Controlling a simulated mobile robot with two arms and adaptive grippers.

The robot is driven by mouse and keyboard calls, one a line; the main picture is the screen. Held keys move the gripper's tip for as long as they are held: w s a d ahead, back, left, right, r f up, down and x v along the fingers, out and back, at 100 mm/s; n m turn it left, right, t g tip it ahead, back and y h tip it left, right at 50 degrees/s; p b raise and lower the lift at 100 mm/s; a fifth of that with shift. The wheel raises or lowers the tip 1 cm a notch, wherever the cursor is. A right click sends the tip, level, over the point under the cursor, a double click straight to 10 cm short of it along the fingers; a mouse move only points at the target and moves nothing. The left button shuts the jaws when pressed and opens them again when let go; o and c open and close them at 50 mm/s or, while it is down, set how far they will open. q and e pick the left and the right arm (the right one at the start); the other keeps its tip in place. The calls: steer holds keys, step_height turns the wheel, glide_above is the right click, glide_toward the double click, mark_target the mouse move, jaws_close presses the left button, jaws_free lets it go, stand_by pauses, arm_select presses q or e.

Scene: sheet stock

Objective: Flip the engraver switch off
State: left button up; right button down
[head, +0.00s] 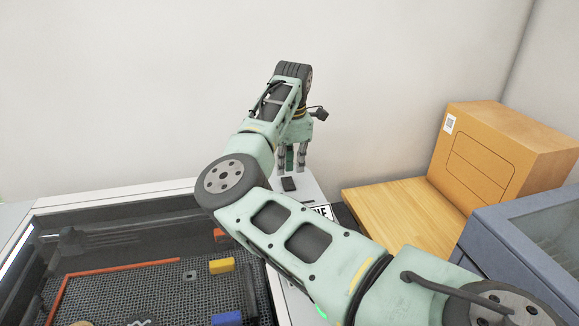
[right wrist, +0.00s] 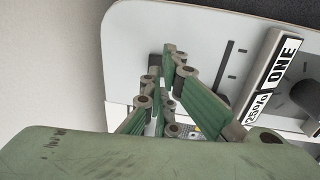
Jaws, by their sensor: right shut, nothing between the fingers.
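The engraver (head: 130,197) is a pale machine with a dark window at the lower left of the head view. On its pale right-hand panel sits a small black switch block (head: 288,184). My right gripper (head: 293,168) points down just above and behind this block, fingers shut with nothing between them. I cannot tell whether they touch the panel. In the right wrist view the green fingers (right wrist: 172,75) reach over the pale panel (right wrist: 135,35). The switch's on or off position cannot be made out. My left gripper is not in view.
A cardboard box (head: 500,150) stands on a wooden surface (head: 395,207), with a blue-grey bin (head: 510,245) in front. A yellow block (head: 222,266) lies inside the engraver. A wall stands behind.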

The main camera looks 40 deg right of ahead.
mark_target(290, 184)
steer(key=shift+w+d+f+p, duration=0.15)
steer(key=shift+f+p, duration=0.3)
steer(key=shift+f, duration=0.95)
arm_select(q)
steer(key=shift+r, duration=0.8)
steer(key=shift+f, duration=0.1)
arm_select(e)
steer(key=shift+w+f+b, duration=0.1)
steer(key=shift+f+b, duration=0.5)
steer(key=shift+b, duration=0.55)
steer(key=shift+r+p, duration=0.3)
steer(key=shift+r, duration=0.05)
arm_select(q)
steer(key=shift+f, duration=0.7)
arm_select(e)
steer(key=shift+s+a+f, duration=0.1)
steer(key=shift+s+a, duration=0.15)
steer(key=shift+s, duration=0.1)
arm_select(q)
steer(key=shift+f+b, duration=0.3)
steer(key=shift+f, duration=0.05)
arm_select(e)
steer(key=shift+s+a, duration=0.2)
steer(key=shift+s, duration=0.15)
